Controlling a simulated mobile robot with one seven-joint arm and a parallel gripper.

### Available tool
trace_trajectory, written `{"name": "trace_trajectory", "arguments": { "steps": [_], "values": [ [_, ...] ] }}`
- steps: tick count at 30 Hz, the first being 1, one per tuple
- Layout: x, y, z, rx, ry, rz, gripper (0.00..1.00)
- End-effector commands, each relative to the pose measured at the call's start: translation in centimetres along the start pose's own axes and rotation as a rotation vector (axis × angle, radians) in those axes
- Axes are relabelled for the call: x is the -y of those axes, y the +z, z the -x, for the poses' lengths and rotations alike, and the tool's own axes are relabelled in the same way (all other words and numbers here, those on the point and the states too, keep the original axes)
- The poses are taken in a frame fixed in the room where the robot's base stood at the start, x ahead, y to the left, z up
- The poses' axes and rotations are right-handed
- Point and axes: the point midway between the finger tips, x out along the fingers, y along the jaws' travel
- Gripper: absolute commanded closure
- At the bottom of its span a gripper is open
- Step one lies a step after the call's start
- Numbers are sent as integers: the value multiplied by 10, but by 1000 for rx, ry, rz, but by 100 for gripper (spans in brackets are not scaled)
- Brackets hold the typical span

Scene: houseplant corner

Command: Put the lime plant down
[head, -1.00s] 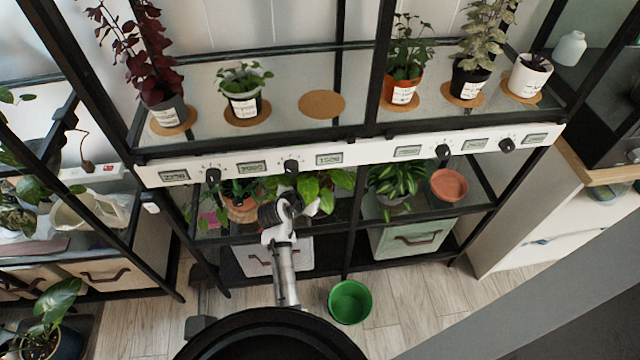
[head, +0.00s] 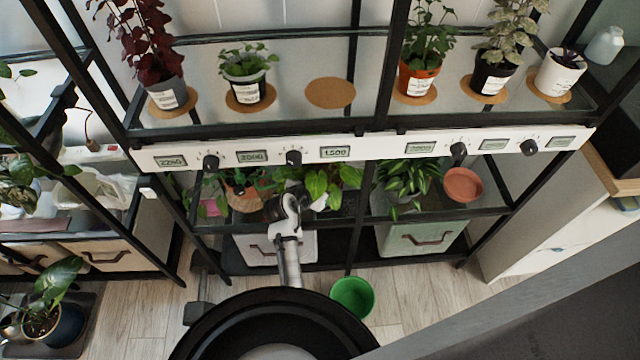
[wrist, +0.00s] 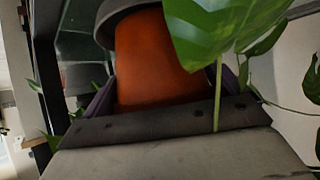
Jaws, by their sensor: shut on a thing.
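The lime plant has bright green leaves (head: 322,181) that show in the head view on the lower shelf level, just right of my gripper (head: 290,205). In the wrist view a large green leaf (wrist: 220,30) and its stem stand in front of an orange pot (wrist: 155,60) with a grey band above it. My gripper (wrist: 165,100) is shut on this orange pot, with purple pads at its two sides. In the head view my wrist hides the pot, so I cannot tell whether its base touches the shelf.
An empty cork mat (head: 330,93) lies on the upper shelf between potted plants. The white panel with dials (head: 335,152) runs above the lower level. Nearby are a leafy plant (head: 402,178), an empty terracotta saucer (head: 463,184) and a green bucket (head: 352,296) on the floor.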

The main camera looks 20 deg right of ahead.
Motion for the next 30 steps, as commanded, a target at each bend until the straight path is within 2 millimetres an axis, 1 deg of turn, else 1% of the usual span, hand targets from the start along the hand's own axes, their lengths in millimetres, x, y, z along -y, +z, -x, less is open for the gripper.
{"name": "trace_trajectory", "arguments": {
  "steps": [4, 5, 6, 14, 17, 18, 20, 27, 30],
  "values": [
    [0, 4, -4, -2, 0, -1, 40],
    [0, 5, -4, 0, 1, 0, 4],
    [0, 4, -3, 0, 1, 0, 0],
    [0, 2, -2, 0, 1, 0, 0],
    [0, -4, 3, 0, 0, 0, 0],
    [0, 0, 6, 0, 0, 1, 0],
    [0, 0, 17, -1, -1, 1, 0],
    [0, 1, 70, -1, -3, 1, 0],
    [0, 1, 90, 0, -1, 1, 0]
  ]
}}
